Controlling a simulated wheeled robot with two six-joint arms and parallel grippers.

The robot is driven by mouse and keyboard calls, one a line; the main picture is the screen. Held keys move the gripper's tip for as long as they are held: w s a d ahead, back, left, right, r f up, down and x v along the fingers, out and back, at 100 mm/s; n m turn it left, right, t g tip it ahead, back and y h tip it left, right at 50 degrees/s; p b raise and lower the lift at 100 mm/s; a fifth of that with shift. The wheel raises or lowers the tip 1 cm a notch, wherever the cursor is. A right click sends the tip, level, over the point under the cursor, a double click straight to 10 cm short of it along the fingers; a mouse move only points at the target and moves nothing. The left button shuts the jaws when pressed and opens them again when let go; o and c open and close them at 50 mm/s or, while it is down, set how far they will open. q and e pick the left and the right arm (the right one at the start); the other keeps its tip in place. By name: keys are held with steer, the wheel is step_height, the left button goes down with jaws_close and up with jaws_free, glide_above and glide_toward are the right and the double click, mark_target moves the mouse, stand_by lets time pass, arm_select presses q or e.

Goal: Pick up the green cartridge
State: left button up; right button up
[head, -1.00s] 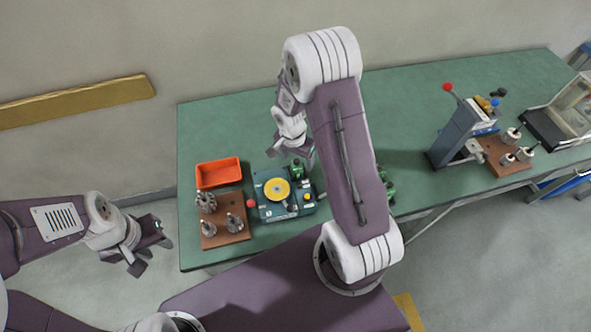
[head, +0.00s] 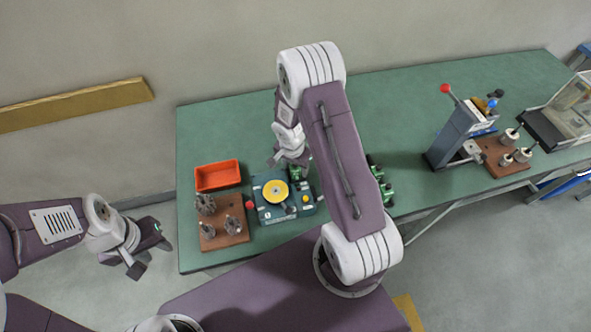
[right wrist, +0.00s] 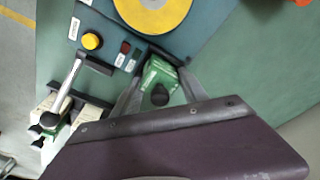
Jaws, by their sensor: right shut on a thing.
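The green cartridge (right wrist: 158,74), with a black knob, is between the two fingers of my right gripper (right wrist: 163,62) in the right wrist view. The fingers are shut on it from both sides. In the head view my right gripper (head: 291,160) is over the back right of the teal winding machine (head: 262,213), and the cartridge (head: 296,173) shows just below it. I cannot tell whether the cartridge still touches the machine. My left gripper (head: 151,253) is open and empty, off the table's left end.
An orange tray (head: 217,188) and a brown board (head: 229,240) with metal armatures are left of the machine. More green cartridges (head: 382,182) stand to the right, partly behind my right arm. A blue-grey press (head: 449,142) is further right. The table (head: 235,123) behind is clear.

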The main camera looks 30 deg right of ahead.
steer(key=r, duration=0.4)
steer(key=shift+d+r, duration=0.25)
steer(key=shift+d, duration=0.1)
steer(key=s+d+r, duration=0.3)
steer(key=d+r, duration=0.3)
steer(key=d, duration=0.4)
steer(key=shift+d+r, duration=0.25)
steer(key=shift+d, duration=0.05)
steer(key=shift+n, duration=0.3)
